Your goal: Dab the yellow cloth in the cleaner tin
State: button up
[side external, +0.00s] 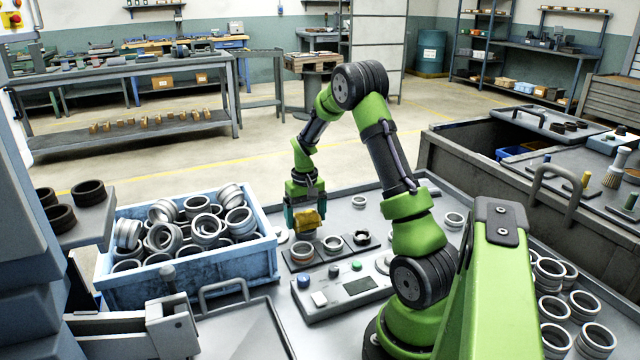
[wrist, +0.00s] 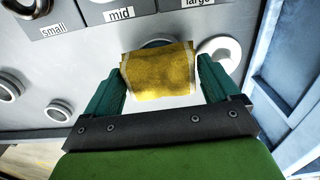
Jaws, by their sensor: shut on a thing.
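My gripper (side external: 304,212) points down over the grey worktop and is shut on the yellow cloth (side external: 310,220). In the wrist view the cloth (wrist: 158,72) spans the gap between the teal fingers. A round grey thing (wrist: 156,43) shows just past the cloth's edge, mostly hidden by it; it may be the cleaner tin. I cannot tell whether the cloth touches anything.
A plate labelled small, mid and large (wrist: 122,14) holds several ring pieces (side external: 302,251). A button box (side external: 345,290) stands in front of it. A blue crate of metal rings (side external: 190,274) is at the left. Loose rings (side external: 453,219) lie on the worktop at the right.

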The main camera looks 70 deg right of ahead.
aim_at(305, 214)
jog(key=shift+f, duration=0.65)
dwell(1.3)
jog(key=shift+r, duration=3.6)
